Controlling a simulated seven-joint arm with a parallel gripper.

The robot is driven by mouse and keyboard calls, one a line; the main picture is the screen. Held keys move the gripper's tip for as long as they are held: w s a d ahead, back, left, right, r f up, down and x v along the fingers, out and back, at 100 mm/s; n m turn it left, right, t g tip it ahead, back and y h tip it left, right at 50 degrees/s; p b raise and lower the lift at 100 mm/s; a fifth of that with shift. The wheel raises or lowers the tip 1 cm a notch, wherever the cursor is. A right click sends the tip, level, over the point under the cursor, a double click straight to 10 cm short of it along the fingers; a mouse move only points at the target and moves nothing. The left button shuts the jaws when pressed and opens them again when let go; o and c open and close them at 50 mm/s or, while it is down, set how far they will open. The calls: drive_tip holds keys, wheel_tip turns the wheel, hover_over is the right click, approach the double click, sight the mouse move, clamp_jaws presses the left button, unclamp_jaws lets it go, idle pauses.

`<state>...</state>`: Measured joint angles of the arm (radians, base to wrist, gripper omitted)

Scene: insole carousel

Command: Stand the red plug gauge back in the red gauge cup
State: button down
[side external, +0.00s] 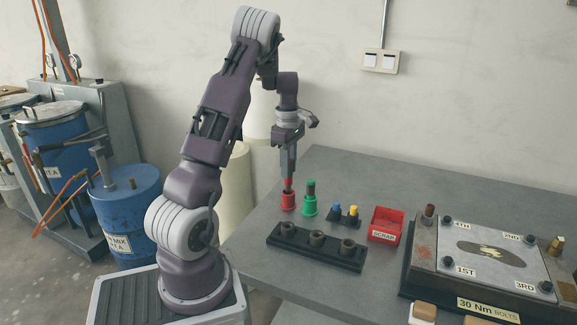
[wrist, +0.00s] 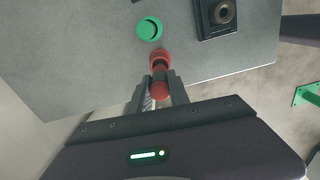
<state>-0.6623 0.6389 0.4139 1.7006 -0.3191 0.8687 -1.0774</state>
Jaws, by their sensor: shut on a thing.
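My gripper (side external: 288,186) is shut on the red plug gauge (side external: 288,181) and holds it about upright at the red gauge cup (side external: 288,202). In the wrist view the gauge's round red end (wrist: 160,91) shows between the fingers (wrist: 160,84). The red cup (wrist: 161,56) lies just beyond it, and the gauge's lower part meets or overlaps the cup's mouth. How deep the gauge sits in the cup is hidden. The cup stands on the grey table near its left edge.
A green cup (side external: 309,207) with a green-and-dark gauge stands close to the right. Beyond are a small holder with blue and yellow pieces (side external: 345,215), a red scrap bin (side external: 386,225) and a bolted plate fixture (side external: 485,255). A black block with sockets (side external: 315,248) lies in front.

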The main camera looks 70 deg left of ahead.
sight(288, 184)
drive_tip(key=shift+f, duration=2.35)
drive_tip(key=c, duration=1.2)
unclamp_jaws()
drive_tip(key=shift+o, duration=0.2)
wheel_tip(288, 184, up, 7)
drive_tip(key=shift+r, duration=0.1)
